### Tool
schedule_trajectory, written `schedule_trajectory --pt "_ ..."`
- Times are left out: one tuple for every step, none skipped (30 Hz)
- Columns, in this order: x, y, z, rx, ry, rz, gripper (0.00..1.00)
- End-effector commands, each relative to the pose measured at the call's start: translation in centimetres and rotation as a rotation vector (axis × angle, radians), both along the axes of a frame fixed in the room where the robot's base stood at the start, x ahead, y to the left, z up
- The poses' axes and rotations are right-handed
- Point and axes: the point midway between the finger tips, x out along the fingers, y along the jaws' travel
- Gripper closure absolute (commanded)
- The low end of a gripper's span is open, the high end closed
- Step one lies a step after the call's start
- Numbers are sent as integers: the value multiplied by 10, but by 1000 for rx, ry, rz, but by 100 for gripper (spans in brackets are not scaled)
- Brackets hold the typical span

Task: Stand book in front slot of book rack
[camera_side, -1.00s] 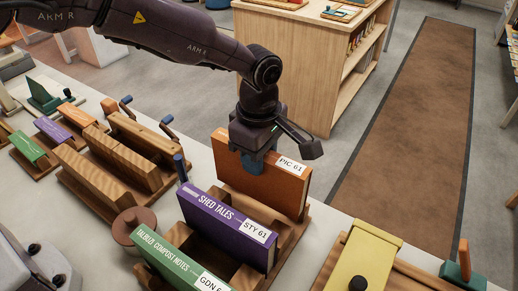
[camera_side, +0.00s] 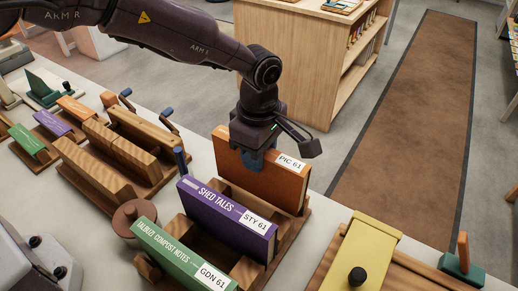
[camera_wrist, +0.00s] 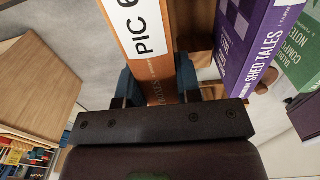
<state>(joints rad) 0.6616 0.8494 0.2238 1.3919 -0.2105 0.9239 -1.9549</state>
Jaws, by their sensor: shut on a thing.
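The orange book (camera_side: 262,178), labelled PIC 61, stands upright at the far end of the wooden book rack (camera_side: 291,236). My gripper (camera_side: 254,160) is shut on its top edge from above. In the wrist view, the blue finger pads of my gripper (camera_wrist: 157,88) lie on both sides of the orange book (camera_wrist: 158,68). The purple book Shed Tales (camera_side: 215,212) and the green book Talbug Compost Notes (camera_side: 175,252) stand in the rack nearer the camera, apart from the orange book. The orange book's lower edge is partly hidden, so I cannot tell how fully it is seated.
A second wooden rack (camera_side: 112,165) stands to the left, with a brown round knob-like object (camera_side: 131,214) between. A yellow-topped item (camera_side: 365,250) with a black knob lies to the right. A wooden bookcase (camera_side: 290,60) stands behind on the floor.

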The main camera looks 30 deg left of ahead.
Motion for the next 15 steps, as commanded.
schedule_trajectory --pt "0 0 -1 -1 -1 0 100" --pt "0 0 -2 -1 -1 0 100" --pt "0 0 -3 -1 -1 0 100" --pt "0 0 -4 -1 -2 0 100" --pt "0 0 -5 -2 -2 0 100" --pt "1 0 -6 -2 -2 0 100" --pt "1 0 -7 -2 -2 0 100" --pt "1 0 -8 -2 -2 0 100" --pt "1 0 -9 -2 -2 0 100" --pt "1 0 -10 -2 -2 0 100" --pt "0 0 -11 -2 -2 0 100" --pt "0 0 -12 -1 -1 0 100" --pt "0 0 -13 -1 -1 0 100" --pt "0 0 -14 -1 -1 0 100" --pt "0 0 -15 -1 -1 0 100"
